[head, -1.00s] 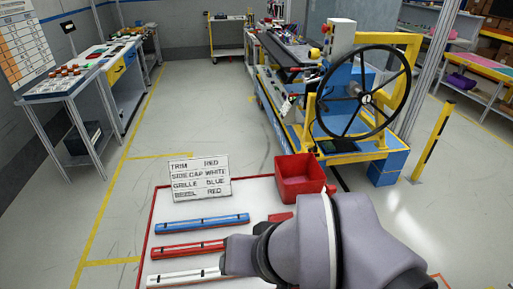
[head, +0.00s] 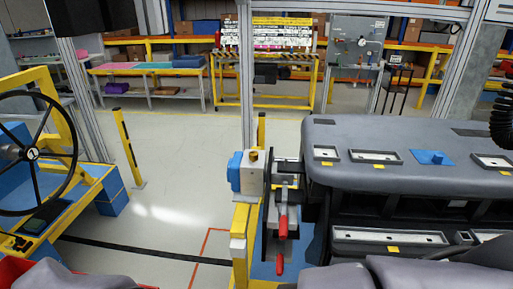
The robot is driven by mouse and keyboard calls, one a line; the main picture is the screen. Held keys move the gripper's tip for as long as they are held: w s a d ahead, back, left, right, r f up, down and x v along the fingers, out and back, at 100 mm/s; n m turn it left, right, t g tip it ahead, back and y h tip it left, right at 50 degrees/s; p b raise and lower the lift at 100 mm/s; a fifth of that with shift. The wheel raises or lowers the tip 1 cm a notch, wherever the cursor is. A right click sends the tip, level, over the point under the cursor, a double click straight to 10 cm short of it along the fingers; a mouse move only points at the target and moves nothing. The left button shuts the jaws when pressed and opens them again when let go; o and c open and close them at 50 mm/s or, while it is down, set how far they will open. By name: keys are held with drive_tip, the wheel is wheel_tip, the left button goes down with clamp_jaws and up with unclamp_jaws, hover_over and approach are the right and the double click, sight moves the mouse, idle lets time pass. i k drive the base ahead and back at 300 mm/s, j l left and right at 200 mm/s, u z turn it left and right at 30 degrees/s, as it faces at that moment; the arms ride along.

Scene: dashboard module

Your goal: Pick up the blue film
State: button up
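A flat blue piece (head: 432,158), which looks like the blue film, lies on top of the grey dashboard module (head: 400,130) at the right. It has a small raised part in its middle and sits between pale rectangular recesses. Nothing touches it. My gripper is not in view. Only grey rounded links of my arm show along the bottom edge, so I cannot tell the gripper's state.
A yellow post with a clamp and red handles (head: 281,225) stands at the dashboard's left end. A black steering wheel (head: 40,150) and part of a red bin (head: 15,270) are at the left. Open floor (head: 170,200) lies between. Benches and shelves stand behind.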

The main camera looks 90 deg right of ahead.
sight(424, 156)
drive_tip(key=z, duration=4.4)
